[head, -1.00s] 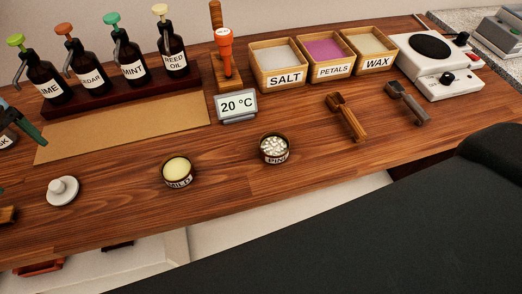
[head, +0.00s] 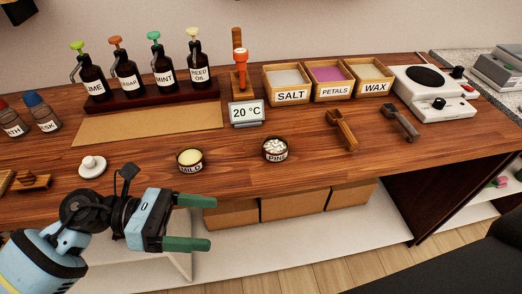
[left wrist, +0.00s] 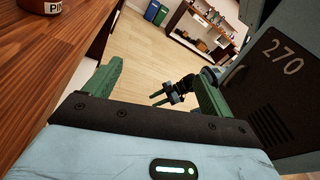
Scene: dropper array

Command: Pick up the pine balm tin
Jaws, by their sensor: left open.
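The pine balm tin (head: 275,150) is a small dark round tin with a "PINE" label and white pieces inside. It stands on the wooden counter, right of the similar "MILD" tin (head: 190,161). My left gripper (head: 211,244) is open and empty, in front of the counter's front edge, below and left of the pine tin. In the left wrist view the left gripper's green fingers (left wrist: 152,92) are spread apart with nothing between them. Part of a tin labelled "PIN" (left wrist: 57,5) shows at the top left there.
Two scoops (head: 342,130) lie right of the pine tin. Counter around the tin is clear.

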